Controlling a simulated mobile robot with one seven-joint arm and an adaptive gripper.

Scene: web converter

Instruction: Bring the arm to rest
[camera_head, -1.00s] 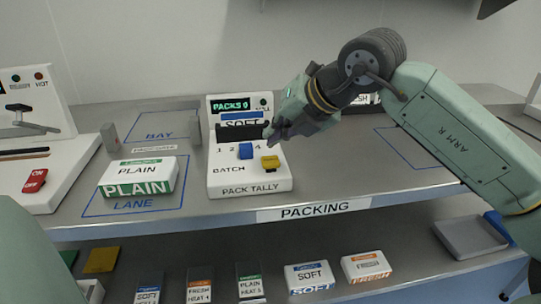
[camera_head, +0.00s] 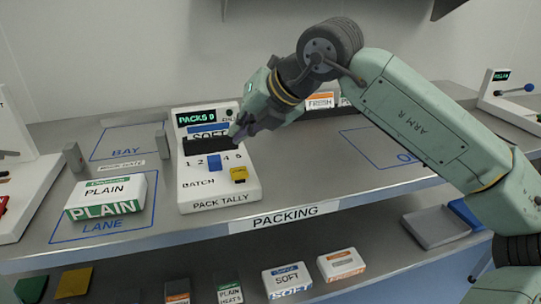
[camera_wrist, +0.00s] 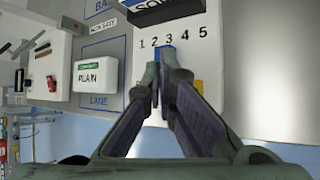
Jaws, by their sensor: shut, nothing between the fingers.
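My arm reaches in from the right in the head view, over the grey packing bench. My gripper (camera_head: 238,132) is shut and empty, above the upper right part of the white pack tally box (camera_head: 200,195). In the wrist view the shut fingertips (camera_wrist: 158,70) cover part of the tally's face, near the blue slider (camera_head: 215,163). I cannot tell whether the tips touch it. The tally display reads PACKS 0, and a yellow button (camera_head: 239,174) sits at its lower right.
A white and green PLAIN pack (camera_head: 108,194) lies in the LANE outline at left. Packs, including FRESH (camera_head: 321,101), stand behind my forearm. A grey tray (camera_head: 433,227) and several packs rest on the lower shelf. The bench is clear right of the tally.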

